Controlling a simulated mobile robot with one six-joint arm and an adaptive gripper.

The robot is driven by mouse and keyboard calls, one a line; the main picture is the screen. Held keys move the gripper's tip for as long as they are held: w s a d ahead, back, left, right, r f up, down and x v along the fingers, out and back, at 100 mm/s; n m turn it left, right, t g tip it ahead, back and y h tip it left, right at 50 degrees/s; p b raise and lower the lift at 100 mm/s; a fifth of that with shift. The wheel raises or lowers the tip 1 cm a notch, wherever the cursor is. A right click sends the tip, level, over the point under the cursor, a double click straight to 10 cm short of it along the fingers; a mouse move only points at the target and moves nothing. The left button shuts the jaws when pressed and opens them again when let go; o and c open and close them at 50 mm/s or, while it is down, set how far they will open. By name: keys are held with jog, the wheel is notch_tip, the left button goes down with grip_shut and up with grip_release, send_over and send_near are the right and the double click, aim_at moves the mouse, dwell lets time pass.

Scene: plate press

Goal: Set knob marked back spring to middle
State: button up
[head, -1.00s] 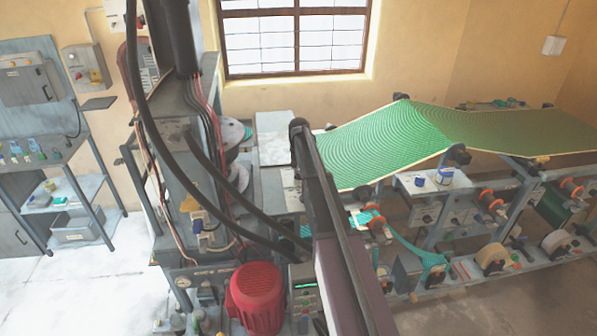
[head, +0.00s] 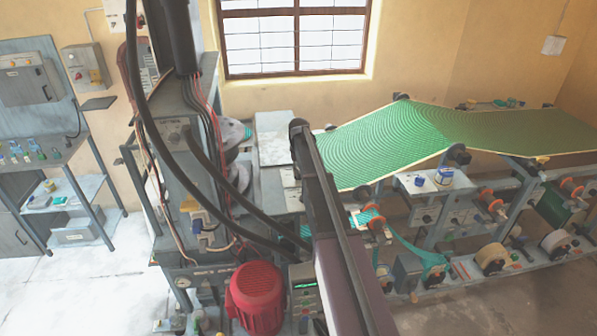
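I cannot make out a knob marked back spring in the head view; any lettering there is too small to read. Small dark knobs show on the grey box (head: 425,212) under the green sheet, but I cannot tell what they are marked. A control panel (head: 304,290) with a green display stands beside the red motor (head: 256,297); its details are too small to tell. My gripper is not in view, so I cannot tell whether it is open or shut.
The grey press column (head: 175,160) with hanging black cables stands left of centre. A green web (head: 385,145) slopes across rollers at right. A shelf bench (head: 70,188) stands at far left, with clear floor (head: 105,275) in front. Another reel unit (head: 494,258) is at right.

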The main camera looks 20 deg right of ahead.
jog(key=o, duration=0.3)
jog(key=shift+m, duration=0.5)
jog(key=m, duration=0.4)
jog(key=shift+m, duration=0.4)
jog(key=m, duration=0.6)
notch_tip(320, 180, up, 14)
jog(key=p, duration=1.4)
jog(key=shift+s+a+f+n+t+b, duration=0.1)
jog(key=shift+s+a+f+n+b, duration=0.4)
jog(key=shift+s+a+n, duration=2.8)
jog(key=shift+s+a+f+n+t+b, duration=0.1)
jog(key=shift+s+a+f+n+b, duration=0.4)
jog(key=shift+s+a, duration=3.2)
jog(key=shift+s+a+f+n+t+b, duration=0.1)
jog(key=shift+s+a+f+n+b, duration=1.15)
jog(key=shift+s, duration=4.8)
